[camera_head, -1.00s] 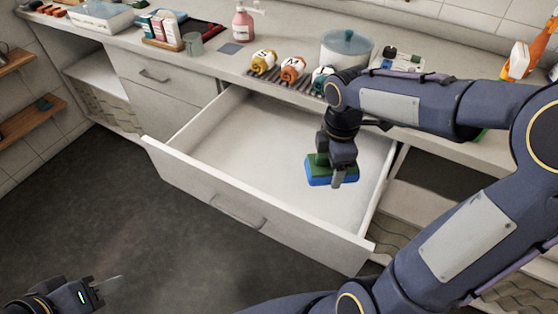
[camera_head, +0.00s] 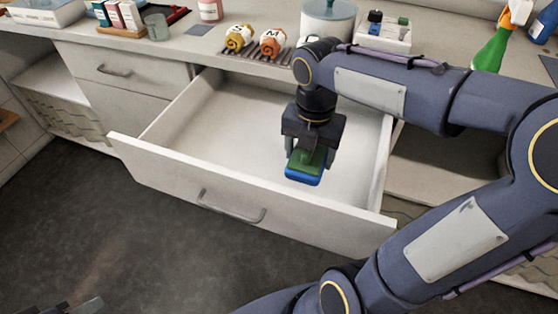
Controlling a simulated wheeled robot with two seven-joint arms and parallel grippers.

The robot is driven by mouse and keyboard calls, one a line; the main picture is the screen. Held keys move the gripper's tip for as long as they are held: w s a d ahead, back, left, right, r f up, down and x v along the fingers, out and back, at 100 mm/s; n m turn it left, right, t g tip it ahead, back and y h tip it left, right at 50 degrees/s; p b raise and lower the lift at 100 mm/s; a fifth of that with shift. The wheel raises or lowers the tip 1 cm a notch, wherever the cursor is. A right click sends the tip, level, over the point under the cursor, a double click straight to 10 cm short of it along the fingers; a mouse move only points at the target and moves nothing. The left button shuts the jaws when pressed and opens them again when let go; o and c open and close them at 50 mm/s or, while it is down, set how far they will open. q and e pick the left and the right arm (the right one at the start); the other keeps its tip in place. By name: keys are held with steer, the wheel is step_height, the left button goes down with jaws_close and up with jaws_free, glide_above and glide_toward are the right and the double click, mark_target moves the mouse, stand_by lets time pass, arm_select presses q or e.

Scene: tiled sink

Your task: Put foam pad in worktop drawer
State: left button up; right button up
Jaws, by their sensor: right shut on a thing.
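The foam pad (camera_head: 303,176), blue with a green top, is between the fingers of my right gripper (camera_head: 306,158). The gripper is shut on it and points down over the right part of the open drawer. I cannot tell whether the pad touches the drawer floor. The worktop drawer (camera_head: 225,130) is pulled out, white inside and otherwise empty where I can see. Its front panel has a grey handle (camera_head: 232,207). My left gripper (camera_head: 85,307) is only partly in view at the bottom left edge, away from the drawer; its jaws are unclear.
On the worktop above stand rolled towels (camera_head: 272,42) on a dark rack, a lidded pot (camera_head: 328,20), a white tray (camera_head: 384,32), a green spray bottle (camera_head: 491,48) and a glass (camera_head: 156,26). A shut drawer (camera_head: 118,72) is at left. The floor in front is clear.

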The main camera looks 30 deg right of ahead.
steer(key=b, duration=0.2)
glide_above(281, 172)
steer(key=f, duration=0.6)
steer(key=shift+s+f, duration=0.3)
steer(key=shift+f, duration=0.1)
steer(key=shift+w+f+b, duration=0.15)
steer(key=shift+f+b, duration=0.1)
steer(key=shift+f, duration=0.65)
steer(key=shift+w+f+b, duration=0.1)
steer(key=shift+f+b, duration=0.15)
steer(key=shift+f, duration=0.65)
steer(key=shift+f, duration=0.2)
steer(key=o, duration=1)
step_height(281, 172, up, 12)
steer(key=p, duration=0.3)
steer(key=shift+a+r, duration=0.1)
steer(key=shift+r, duration=0.15)
steer(key=shift+p, duration=0.35)
